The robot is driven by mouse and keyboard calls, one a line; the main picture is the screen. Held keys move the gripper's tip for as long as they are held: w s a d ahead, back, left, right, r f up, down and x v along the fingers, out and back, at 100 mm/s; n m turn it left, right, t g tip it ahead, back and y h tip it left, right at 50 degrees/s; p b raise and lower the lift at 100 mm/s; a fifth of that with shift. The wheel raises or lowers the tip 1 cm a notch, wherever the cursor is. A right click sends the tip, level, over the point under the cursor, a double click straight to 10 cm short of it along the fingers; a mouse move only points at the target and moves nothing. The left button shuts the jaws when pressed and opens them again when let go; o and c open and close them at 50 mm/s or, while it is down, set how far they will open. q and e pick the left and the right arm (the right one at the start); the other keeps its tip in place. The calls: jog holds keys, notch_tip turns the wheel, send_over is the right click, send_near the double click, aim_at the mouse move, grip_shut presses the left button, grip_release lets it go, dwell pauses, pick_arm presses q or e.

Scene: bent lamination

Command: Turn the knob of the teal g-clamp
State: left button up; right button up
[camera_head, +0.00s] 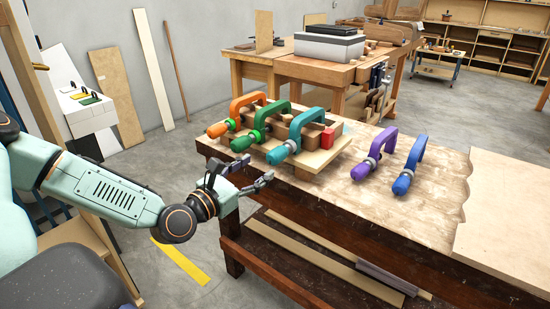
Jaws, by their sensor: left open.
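The teal g-clamp (308,131) sits on the wooden block assembly (332,158) on the workbench, rightmost of three clamps there. Its knob (277,155) points down and left, toward the bench's front edge. My left gripper (268,178) is open and empty, just in front of the teal knob and slightly below it in the picture. I see a gap between its fingers and the knob. My right gripper is not in view.
A green clamp (257,130) and an orange clamp (236,113) stand left of the teal one. A purple clamp (372,157) and a blue clamp (407,176) lie on the bench to the right. A pale board (503,210) covers the bench's right end.

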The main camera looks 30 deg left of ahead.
aim_at(270, 160)
pick_arm(q)
jog(key=shift+w+d+f+b, duration=0.1)
jog(key=shift+w+d+b, duration=0.1)
jog(key=shift+w+b, duration=0.5)
jog(key=shift+w+d+b, duration=0.2)
jog(key=shift+w+b, duration=0.4)
jog(key=shift+w, duration=0.05)
jog(key=shift+w+a+b, duration=0.1)
jog(key=shift+w+b, duration=0.55)
jog(key=shift+w, duration=0.35)
jog(key=shift+w+d+b, duration=0.25)
jog(key=shift+w+b, duration=0.3)
jog(key=shift+w, duration=0.5)
jog(key=shift+w+a, duration=0.1)
jog(key=shift+w, duration=0.35)
jog(key=shift+c, duration=0.5)
jog(key=c, duration=1.1)
